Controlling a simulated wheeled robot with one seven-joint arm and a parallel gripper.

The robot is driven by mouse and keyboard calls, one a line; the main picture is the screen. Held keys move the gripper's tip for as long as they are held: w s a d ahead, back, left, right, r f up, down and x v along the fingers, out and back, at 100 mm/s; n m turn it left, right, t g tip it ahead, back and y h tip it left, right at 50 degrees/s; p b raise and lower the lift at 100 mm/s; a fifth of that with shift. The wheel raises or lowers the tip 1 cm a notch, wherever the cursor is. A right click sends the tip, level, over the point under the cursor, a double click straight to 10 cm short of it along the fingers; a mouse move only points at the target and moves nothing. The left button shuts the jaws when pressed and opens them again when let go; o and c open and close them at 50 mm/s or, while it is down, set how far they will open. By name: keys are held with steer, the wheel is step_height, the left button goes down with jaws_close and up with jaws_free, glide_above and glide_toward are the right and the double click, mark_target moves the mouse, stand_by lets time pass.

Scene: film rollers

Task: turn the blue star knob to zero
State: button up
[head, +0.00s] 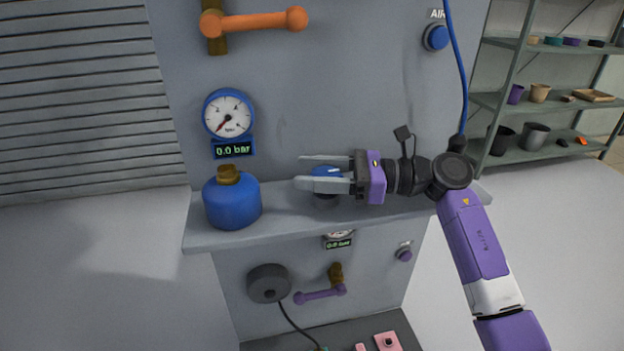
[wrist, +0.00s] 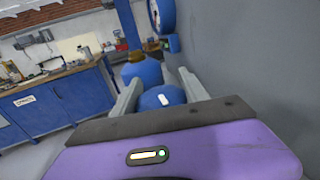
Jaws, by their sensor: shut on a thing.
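The blue star knob (head: 327,171) sits on the grey ledge of the panel, between the fingers of my gripper (head: 303,171). My gripper comes from the right and is shut on the knob, one finger on each side. In the wrist view the knob (wrist: 156,101) shows as a rounded blue top with a white mark. Its lower part is hidden by the fingers and the gripper body. A blue-rimmed gauge (head: 228,113) hangs on the panel at upper left; its display (head: 233,149) reads 0.0 bar.
A blue bottle (head: 232,204) with a brown cap stands left of the knob on the ledge (head: 285,215). An orange lever (head: 255,22) and a blue AIR button (head: 435,37) are higher on the panel. A purple lever (head: 320,294) and a dark roller (head: 268,283) are below.

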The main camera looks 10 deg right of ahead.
steer(key=shift+a, duration=0.2)
steer(key=o, duration=1.4)
steer(key=shift+w+a, duration=0.2)
steer(key=shift+w, duration=0.05)
steer(key=shift+w, duration=0.1)
steer(key=v, duration=0.8)
steer(key=shift+a, duration=0.1)
